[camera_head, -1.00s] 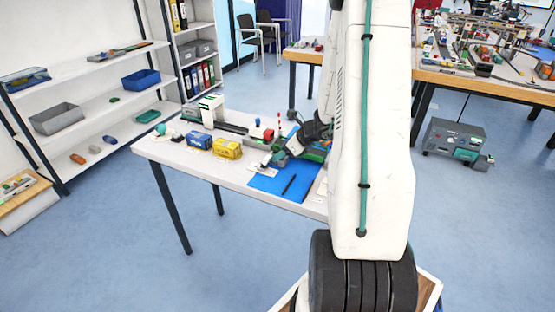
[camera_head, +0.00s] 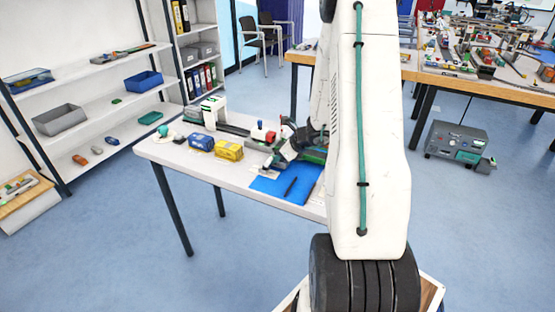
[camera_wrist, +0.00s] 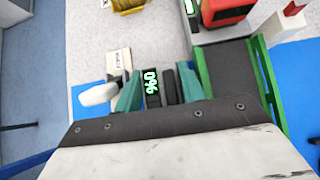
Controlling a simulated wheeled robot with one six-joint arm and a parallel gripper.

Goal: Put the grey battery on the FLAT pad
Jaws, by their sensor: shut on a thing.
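My gripper (camera_wrist: 158,90) shows in the wrist view with its two teal fingers around a dark grey block, which I take to be the grey battery (camera_wrist: 168,86). Beside it, also between the fingers, is a dark face with green lit digits (camera_wrist: 151,82); I cannot tell whether it is part of the same thing. A white card or pad with small black lettering (camera_wrist: 119,60) lies just beyond the left finger; I cannot read the word surely. In the head view my arm hides much of the work area, and the battery cannot be made out.
A green-edged dark belt (camera_wrist: 230,70) and a red block (camera_wrist: 226,11) stand close on the right. A white rounded thing (camera_wrist: 98,95) is at the left finger.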

